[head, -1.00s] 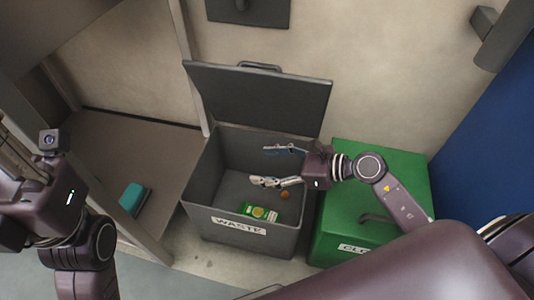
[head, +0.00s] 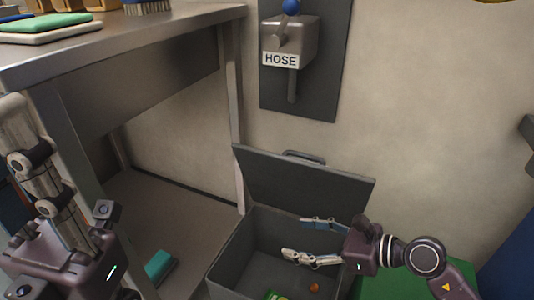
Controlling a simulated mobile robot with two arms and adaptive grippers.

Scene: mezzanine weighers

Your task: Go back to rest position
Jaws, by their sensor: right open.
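My right gripper (head: 318,241) is open and empty, its two fingers spread over the grey waste bin (head: 236,255). The bin's lid (head: 300,184) stands open, leaning back toward the wall. Inside the bin lie a green item (head: 276,295), cut off by the bottom edge, and a small orange-brown thing (head: 315,287). My left arm comes in at the left with its wrist low in the picture; its fingers are not clearly shown.
A metal table (head: 120,47) with green and white boards (head: 55,25) and a brush (head: 148,6) stands at the left. A teal block (head: 160,266) lies beneath it. A panel with a HOSE lever (head: 288,42) is on the wall. A green bin (head: 395,287) is partly visible at right.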

